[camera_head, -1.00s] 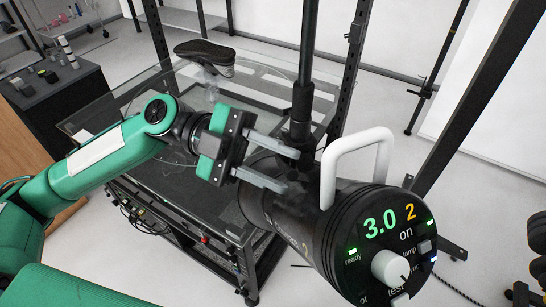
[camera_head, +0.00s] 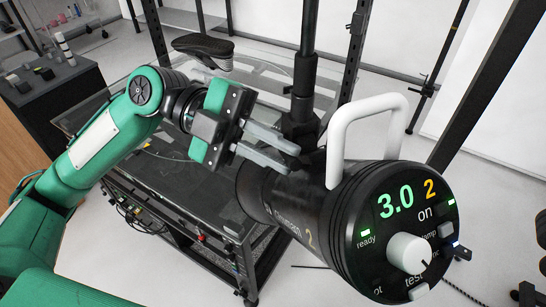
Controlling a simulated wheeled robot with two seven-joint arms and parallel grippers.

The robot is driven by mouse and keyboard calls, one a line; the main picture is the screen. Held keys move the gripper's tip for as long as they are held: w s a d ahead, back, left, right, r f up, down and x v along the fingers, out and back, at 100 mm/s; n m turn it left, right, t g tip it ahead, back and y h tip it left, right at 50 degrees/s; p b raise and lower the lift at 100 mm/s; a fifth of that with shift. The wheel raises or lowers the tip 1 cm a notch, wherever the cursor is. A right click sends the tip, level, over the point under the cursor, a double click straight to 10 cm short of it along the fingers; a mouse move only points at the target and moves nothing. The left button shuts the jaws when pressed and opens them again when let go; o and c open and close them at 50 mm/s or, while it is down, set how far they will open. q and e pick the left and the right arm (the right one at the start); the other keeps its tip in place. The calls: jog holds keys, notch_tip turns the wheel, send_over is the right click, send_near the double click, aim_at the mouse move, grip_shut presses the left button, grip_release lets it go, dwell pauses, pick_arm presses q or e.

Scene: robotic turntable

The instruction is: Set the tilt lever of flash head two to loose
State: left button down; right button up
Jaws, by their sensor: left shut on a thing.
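Flash head two (camera_head: 300,205) is a black cylinder on a dark stand (camera_head: 303,75). Its round front panel (camera_head: 408,232) faces right and toward me, showing a green 3.0, a yellow 2, "on" and a lit "ready". A white handle (camera_head: 345,125) rises from its top and a white knob (camera_head: 408,253) sits on the panel. My left gripper (camera_head: 293,158) reaches in from the left, its grey fingers close together beside the bracket (camera_head: 298,130) under the stand pole. It is shut on the tilt lever, which the fingers hide. My right gripper is not in view.
A dark wheeled cart with a glass top (camera_head: 160,175) stands behind and below my left arm. A black shoe-like object (camera_head: 203,50) is above its far side. A dark cabinet (camera_head: 55,95) is at the left, a light stand (camera_head: 425,85) at the back right.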

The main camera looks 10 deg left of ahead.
pick_arm(q)
jog(key=shift+s+f+t+y, duration=0.1)
jog(key=shift+f+t+y, duration=0.05)
jog(key=shift+t+y, duration=0.15)
jog(key=c, duration=1.4)
grip_release()
jog(key=shift+c, duration=0.2)
jog(key=b+v, duration=0.5)
jog(key=v, duration=0.8)
jog(key=shift+a, duration=0.4)
